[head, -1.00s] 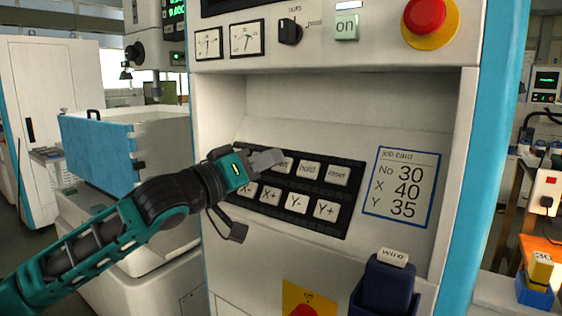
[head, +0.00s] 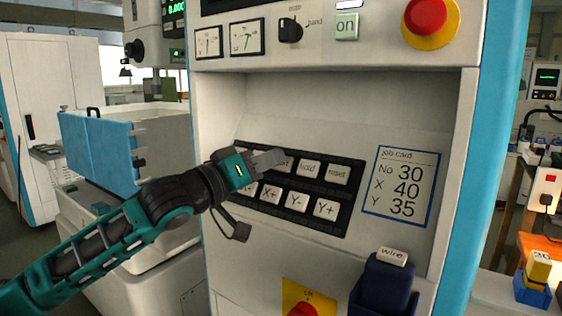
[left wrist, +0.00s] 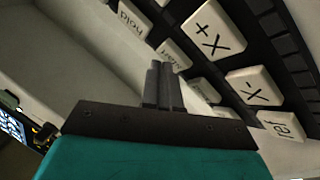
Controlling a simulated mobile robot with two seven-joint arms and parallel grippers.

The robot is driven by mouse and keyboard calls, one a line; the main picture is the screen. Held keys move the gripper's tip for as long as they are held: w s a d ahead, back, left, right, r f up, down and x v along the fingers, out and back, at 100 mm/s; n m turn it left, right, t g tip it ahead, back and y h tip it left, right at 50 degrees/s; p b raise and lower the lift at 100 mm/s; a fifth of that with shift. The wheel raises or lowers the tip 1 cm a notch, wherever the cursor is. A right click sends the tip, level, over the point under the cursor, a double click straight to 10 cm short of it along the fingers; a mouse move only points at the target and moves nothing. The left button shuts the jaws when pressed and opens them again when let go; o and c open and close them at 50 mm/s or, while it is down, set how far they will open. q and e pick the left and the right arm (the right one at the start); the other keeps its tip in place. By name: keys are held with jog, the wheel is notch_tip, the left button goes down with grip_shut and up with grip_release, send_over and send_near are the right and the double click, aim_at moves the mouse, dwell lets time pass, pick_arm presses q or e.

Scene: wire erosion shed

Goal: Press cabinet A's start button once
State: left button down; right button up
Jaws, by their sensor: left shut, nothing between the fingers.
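The front of a white machine cabinet (head: 330,100) fills the middle of the head view. Its dark keypad (head: 349,172) has two rows of pale keys. The key left of the hold key (head: 309,169) is mostly covered by my left gripper (head: 270,159), whose shut, empty fingers lie over the upper row. In the left wrist view the shut fingertips (left wrist: 159,68) are close beside a key, apparently start (left wrist: 174,53), between the hold key (left wrist: 130,18) and another key. I cannot tell whether they touch it. My right gripper is not in view.
The reset key (head: 338,174) is right of hold; X+, Y- and Y+ keys are below. A job card (head: 401,187) is beside the keypad. Above are a green on button (head: 346,26) and a red emergency stop (head: 427,15). A dark blue wire holder (head: 386,285) juts out below.

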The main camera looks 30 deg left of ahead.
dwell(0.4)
pick_arm(q)
jog(key=shift+s+r, duration=0.4)
jog(key=shift+s, duration=0.2)
jog(key=shift+s+a+r, duration=0.1)
jog(key=shift+s+r, duration=0.65)
jog(key=shift+s, duration=0.3)
jog(key=shift+s+a+r, duration=0.1)
jog(key=shift+s+r, duration=0.6)
jog(key=shift+s, duration=0.3)
